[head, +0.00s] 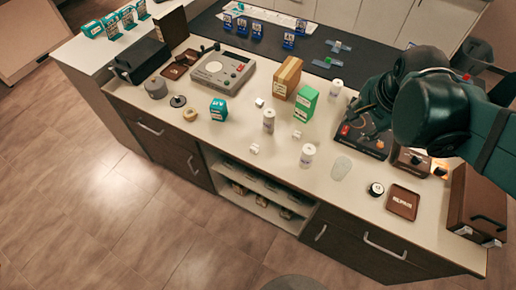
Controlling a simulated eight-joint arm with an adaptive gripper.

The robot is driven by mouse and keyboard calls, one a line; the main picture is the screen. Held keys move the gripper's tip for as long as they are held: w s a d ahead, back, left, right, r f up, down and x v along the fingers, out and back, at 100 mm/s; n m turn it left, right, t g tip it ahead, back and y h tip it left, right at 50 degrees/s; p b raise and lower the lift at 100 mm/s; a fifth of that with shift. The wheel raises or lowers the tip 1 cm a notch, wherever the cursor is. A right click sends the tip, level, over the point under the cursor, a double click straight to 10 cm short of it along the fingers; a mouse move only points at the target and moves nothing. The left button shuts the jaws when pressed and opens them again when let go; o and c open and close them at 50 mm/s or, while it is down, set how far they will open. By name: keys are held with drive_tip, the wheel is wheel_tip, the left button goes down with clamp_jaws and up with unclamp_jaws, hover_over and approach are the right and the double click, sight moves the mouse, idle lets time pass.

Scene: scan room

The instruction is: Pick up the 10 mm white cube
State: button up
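Three small white block-like items are on the pale counter in the head view. One white item (259,102) is left of the brown box, another (297,134) is below the green box, and a third (254,148) is nearest the front edge. I cannot tell which is the 10 mm white cube; no size marks are readable. My gripper (360,122) is at the right, over a dark device with a red part, well apart from all three items. Its fingers are small and dark against that device, so I cannot tell whether they are open.
White bottles (268,121) (307,155) stand close to the white items. A green box (305,105), a brown box (287,77) and a teal box (218,109) are nearby. A grey console (222,72) is behind. The front counter strip is mostly clear.

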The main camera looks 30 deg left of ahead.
drive_tip(key=a+f+m+g, duration=0.1)
drive_tip(key=a+f+m, duration=0.25)
drive_tip(key=a, duration=0.55)
drive_tip(key=a+f+m+g, duration=0.1)
drive_tip(key=a+f+m, duration=0.1)
drive_tip(key=a+f, duration=0.45)
drive_tip(key=m+g+h, duration=0.1)
drive_tip(key=m+g, duration=0.1)
drive_tip(key=m, duration=0.3)
hover_over(254, 147)
drive_tip(key=shift+n, duration=0.25)
drive_tip(key=f, duration=0.9)
drive_tip(key=shift+w+d, duration=0.1)
drive_tip(key=shift+d, duration=0.15)
drive_tip(key=shift+f, duration=1.25)
drive_tip(key=shift+a+f+b, duration=0.2)
drive_tip(key=shift+f+b, duration=0.3)
drive_tip(key=shift+f, duration=2.1)
drive_tip(key=c, duration=0.8)
